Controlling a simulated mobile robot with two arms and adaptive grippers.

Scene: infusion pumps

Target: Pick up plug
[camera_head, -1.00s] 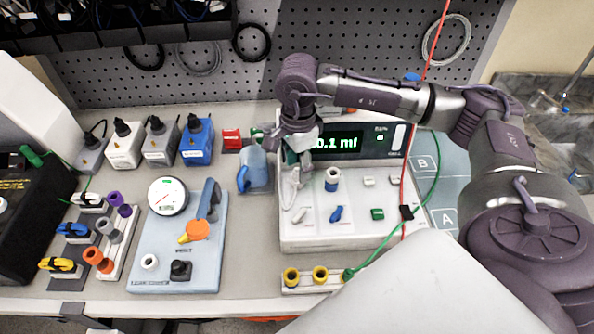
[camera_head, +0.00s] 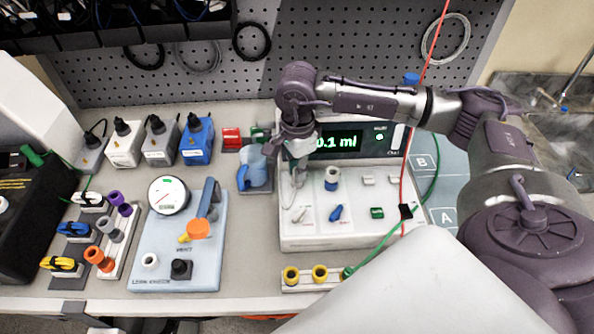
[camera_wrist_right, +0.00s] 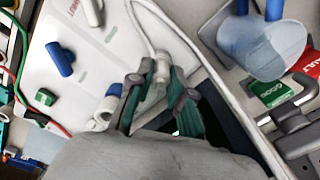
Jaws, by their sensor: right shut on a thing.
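My right gripper (camera_head: 297,170) is over the left part of the white pump (camera_head: 330,242), in front of its display. In the right wrist view, its green-padded fingers (camera_wrist_right: 158,88) are shut on a white plug (camera_wrist_right: 161,68). A white cable (camera_wrist_right: 148,30) runs from the plug. In the head view the plug is small and mostly hidden by the gripper. A white and blue connector (camera_head: 331,180) stands upright on the pump just right of the gripper. My left gripper is not in view.
A blue-tinted cup (camera_head: 258,168) stands close to the left of the gripper. A pale blue panel (camera_head: 165,272) with a gauge is further left. Red (camera_head: 404,150) and green (camera_head: 437,180) cables pass at the pump's right. The pegboard (camera_head: 330,55) is behind.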

